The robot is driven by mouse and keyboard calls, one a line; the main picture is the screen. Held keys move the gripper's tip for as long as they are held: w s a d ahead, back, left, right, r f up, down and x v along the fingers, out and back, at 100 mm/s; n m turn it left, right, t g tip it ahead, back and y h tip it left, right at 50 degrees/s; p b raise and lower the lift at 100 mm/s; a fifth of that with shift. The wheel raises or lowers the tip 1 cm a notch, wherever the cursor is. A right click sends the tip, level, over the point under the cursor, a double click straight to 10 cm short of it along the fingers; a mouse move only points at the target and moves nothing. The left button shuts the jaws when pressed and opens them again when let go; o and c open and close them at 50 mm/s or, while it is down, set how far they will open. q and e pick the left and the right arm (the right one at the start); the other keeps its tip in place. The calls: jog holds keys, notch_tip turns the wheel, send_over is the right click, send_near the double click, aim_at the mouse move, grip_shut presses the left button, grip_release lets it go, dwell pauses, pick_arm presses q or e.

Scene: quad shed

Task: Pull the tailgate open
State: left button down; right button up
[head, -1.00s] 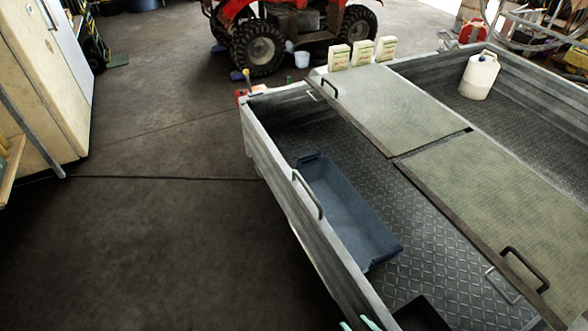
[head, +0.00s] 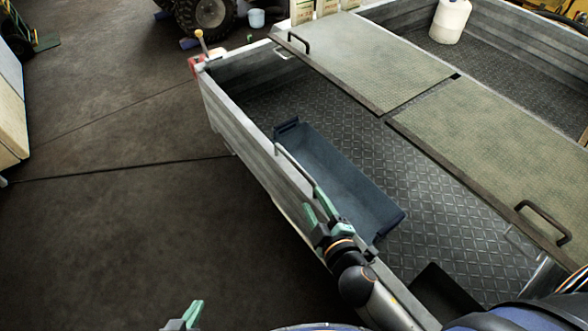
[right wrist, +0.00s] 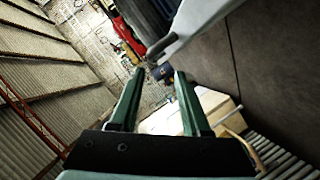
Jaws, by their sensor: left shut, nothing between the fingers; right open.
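The tailgate (head: 236,142) is the long grey ribbed wall on the left side of the trailer. It stands upright, with a bar handle (head: 292,163) on its top edge. My right gripper (head: 320,205) is open at the near end of this handle. In the right wrist view, the grey handle (right wrist: 159,46) shows just beyond and between the open fingertips (right wrist: 159,73); I cannot tell whether they touch it. My left gripper (head: 186,316) is shut and empty, low over the floor at the bottom edge, partly cut off.
A blue tub (head: 345,190) lies in the trailer bed behind the tailgate. Two lids (head: 390,60) with handles cover part of the bed, and a white jug (head: 450,20) stands beyond. The concrete floor (head: 110,230) left of the tailgate is clear.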

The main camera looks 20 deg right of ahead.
aim_at(298, 170)
jog(key=shift+n+t, duration=0.4)
jog(key=shift+n, duration=0.1)
jog(key=x, duration=0.4)
jog(key=r+x, duration=0.1)
jog(key=x, duration=0.8)
jog(key=shift+w+a+r, duration=0.1)
jog(key=shift+w+a, duration=0.1)
jog(key=shift+w, duration=0.15)
grip_shut()
dwell(0.5)
